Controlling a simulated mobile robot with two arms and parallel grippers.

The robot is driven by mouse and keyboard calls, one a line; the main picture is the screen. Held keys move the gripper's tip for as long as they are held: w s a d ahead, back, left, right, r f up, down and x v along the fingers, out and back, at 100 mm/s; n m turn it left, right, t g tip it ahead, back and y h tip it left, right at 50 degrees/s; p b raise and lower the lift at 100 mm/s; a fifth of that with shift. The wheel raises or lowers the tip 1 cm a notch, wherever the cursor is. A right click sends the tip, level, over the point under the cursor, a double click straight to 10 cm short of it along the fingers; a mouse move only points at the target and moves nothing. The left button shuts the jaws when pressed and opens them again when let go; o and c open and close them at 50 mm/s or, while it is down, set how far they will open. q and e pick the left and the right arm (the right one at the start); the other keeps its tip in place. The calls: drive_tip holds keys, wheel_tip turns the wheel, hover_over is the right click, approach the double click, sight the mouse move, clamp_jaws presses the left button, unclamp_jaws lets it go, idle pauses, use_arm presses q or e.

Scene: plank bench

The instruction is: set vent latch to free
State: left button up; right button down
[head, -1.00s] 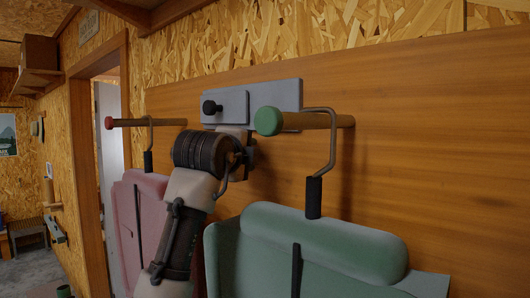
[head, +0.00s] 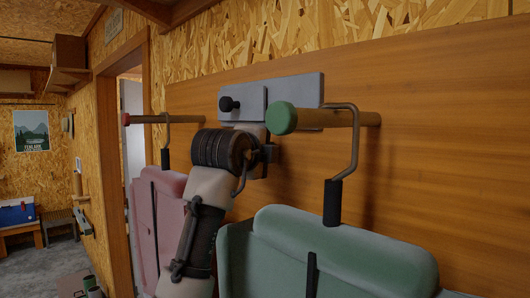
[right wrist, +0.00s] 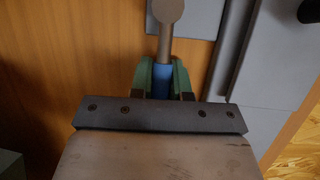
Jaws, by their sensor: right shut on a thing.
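The vent latch shows in the right wrist view as a brown-grey lever (right wrist: 165,42) with a round end at the top and a blue grip (right wrist: 161,82). My right gripper (right wrist: 163,72) has its green fingers on both sides of the blue grip and is shut on it. In the head view my right wrist covers the lever, just below a grey plate (head: 307,89) on the wooden wall. A black knob (head: 229,104) sits on a raised panel of that plate. My left gripper is in neither view.
A peg with a green end (head: 281,118) carries a green case (head: 325,248) on a wire hook. A peg with a red end (head: 151,119) carries a pink case (head: 160,205). Both hang close to my right arm. An open doorway (head: 131,130) is at left.

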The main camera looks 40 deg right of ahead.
use_arm(q)
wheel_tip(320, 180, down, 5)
drive_tip(key=b, duration=0.4)
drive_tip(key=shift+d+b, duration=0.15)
drive_tip(key=shift+b, duration=0.25)
use_arm(e)
drive_tip(key=m, duration=0.1)
drive_tip(key=f+m, duration=0.1)
drive_tip(key=f+m+t+h, duration=0.1)
drive_tip(key=shift+w+f+m, duration=0.15)
drive_tip(key=shift+w+m, duration=0.1)
drive_tip(key=shift+m, duration=0.15)
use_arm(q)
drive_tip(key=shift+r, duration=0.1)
use_arm(e)
drive_tip(key=c, duration=1.1)
unclamp_jaws()
drive_tip(key=shift+d, duration=0.1)
use_arm(q)
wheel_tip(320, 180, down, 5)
drive_tip(key=b, duration=0.5)
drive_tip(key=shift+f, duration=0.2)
use_arm(e)
drive_tip(key=v, duration=1.1)
